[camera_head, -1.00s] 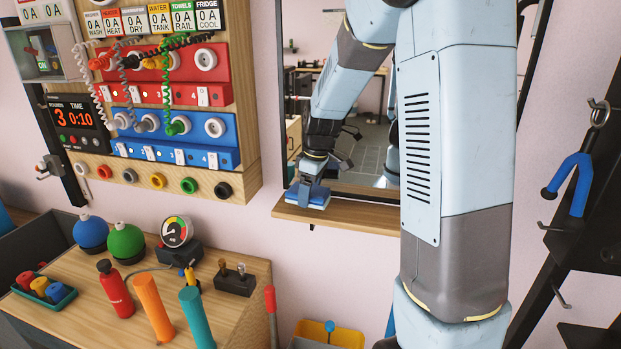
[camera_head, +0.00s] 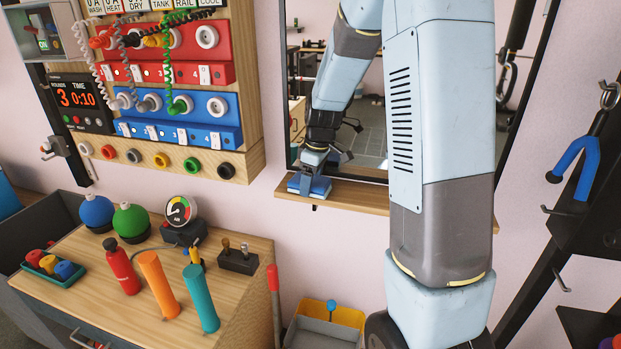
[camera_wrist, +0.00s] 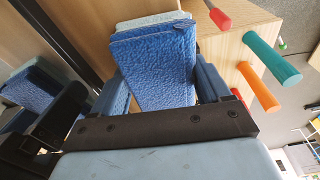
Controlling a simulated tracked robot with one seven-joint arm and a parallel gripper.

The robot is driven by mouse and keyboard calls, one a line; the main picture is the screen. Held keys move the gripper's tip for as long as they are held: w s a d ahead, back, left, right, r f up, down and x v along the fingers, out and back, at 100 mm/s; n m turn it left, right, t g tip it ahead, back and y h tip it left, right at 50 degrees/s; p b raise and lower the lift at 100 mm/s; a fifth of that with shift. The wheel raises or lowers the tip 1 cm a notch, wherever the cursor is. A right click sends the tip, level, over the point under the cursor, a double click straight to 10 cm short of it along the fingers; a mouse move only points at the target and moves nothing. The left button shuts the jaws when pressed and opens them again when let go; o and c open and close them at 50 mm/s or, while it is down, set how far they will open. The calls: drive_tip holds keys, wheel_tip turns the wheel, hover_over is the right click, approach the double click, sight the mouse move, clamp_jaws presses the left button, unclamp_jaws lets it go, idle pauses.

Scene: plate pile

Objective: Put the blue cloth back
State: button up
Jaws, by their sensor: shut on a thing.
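The blue cloth (camera_head: 309,188) is a folded pad at the left end of the wooden shelf under the mirror. My gripper (camera_head: 313,177) comes down on it from above and is shut on it. In the wrist view the cloth (camera_wrist: 155,62) sits between the two blue fingers of my gripper (camera_wrist: 160,88), with a paler layer showing at its far edge. The cloth is at the shelf surface; I cannot tell whether it rests on it or is just above.
The wooden shelf (camera_head: 350,196) has bare room right of the cloth. A mirror (camera_head: 372,135) stands behind it. A plug panel (camera_head: 170,75) hangs at the left. Below it, a wooden bench (camera_head: 105,280) carries a teal cylinder (camera_head: 200,298), an orange cylinder (camera_head: 158,284) and a gauge (camera_head: 180,211).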

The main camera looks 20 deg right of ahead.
idle(0.4)
drive_tip(key=o, duration=0.9)
wheel_tip(320, 180, up, 13)
drive_tip(key=s+d, duration=0.1)
drive_tip(key=d, duration=0.1)
drive_tip(key=s+a+r+m+t, duration=0.1)
drive_tip(key=s+m, duration=0.4)
drive_tip(key=s, duration=0.8)
drive_tip(key=s+a+r+m+t+h, duration=0.1)
drive_tip(key=s+r+m+t, duration=0.2)
drive_tip(key=s, duration=1.1)
wheel_tip(320, 180, up, 3)
drive_tip(key=shift+m, duration=1)
